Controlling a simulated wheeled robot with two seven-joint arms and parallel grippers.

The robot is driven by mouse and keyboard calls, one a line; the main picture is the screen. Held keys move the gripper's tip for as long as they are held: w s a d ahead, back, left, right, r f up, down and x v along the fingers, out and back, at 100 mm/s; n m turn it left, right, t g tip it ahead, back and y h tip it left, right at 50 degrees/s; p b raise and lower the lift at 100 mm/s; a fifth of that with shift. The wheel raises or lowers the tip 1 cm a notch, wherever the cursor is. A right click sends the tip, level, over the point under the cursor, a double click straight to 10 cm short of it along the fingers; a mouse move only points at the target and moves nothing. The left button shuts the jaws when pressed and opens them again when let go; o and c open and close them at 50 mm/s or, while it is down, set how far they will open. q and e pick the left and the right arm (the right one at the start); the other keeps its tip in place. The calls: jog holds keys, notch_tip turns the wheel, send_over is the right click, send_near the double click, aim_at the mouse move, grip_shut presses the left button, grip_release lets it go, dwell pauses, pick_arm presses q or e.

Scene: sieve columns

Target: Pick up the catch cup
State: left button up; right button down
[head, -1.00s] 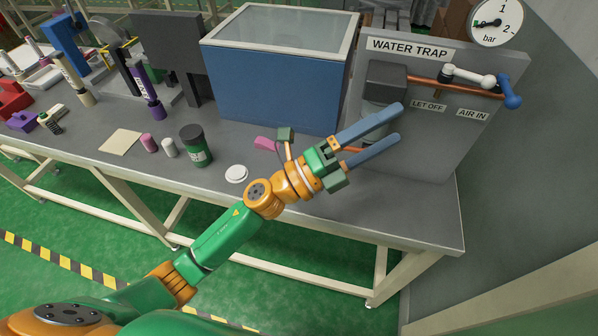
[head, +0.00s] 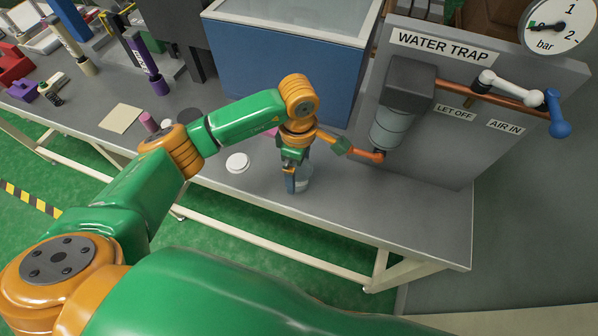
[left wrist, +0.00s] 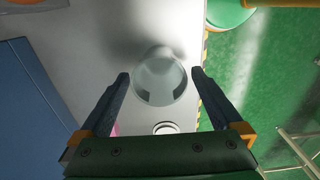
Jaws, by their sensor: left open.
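The catch cup (head: 305,178) is a clear, pale cup on the grey bench, partly hidden behind my left gripper in the head view. The cup (left wrist: 160,84) shows in the left wrist view as a round translucent shape. My left gripper (head: 291,186) points down at the cup. Its blue fingers stand open on either side of the cup in the left wrist view (left wrist: 160,73), with a small gap visible at each side. My right gripper is not in view.
The water trap (head: 390,128) with its copper drain pipe (head: 368,154) is close on the right. A blue box (head: 255,75) stands behind. A white disc (head: 237,162) lies left of the cup. The bench front edge is near; the bench's right end is clear.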

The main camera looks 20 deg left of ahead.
pick_arm(q)
jog(key=shift+f, duration=0.1)
jog(key=c, duration=1.2)
notch_tip(320, 180, up, 3)
jog(key=shift+w+f+b, duration=0.1)
jog(key=shift+f+b, duration=0.05)
jog(key=shift+b, duration=0.8)
jog(key=s+a+r, duration=0.3)
jog(key=s+r, duration=0.7)
jog(key=s, duration=0.4)
jog(key=w+m, duration=0.2)
jog(key=m, duration=0.4)
jog(key=w+f+m, duration=0.1)
jog(key=w+m, duration=0.1)
jog(key=m, duration=0.3)
jog(key=w+a+f+m, duration=0.1)
jog(key=w+m, duration=0.1)
jog(key=m, duration=0.4)
jog(key=shift+w+a+f+m, duration=0.1)
jog(key=shift+m, duration=0.2)
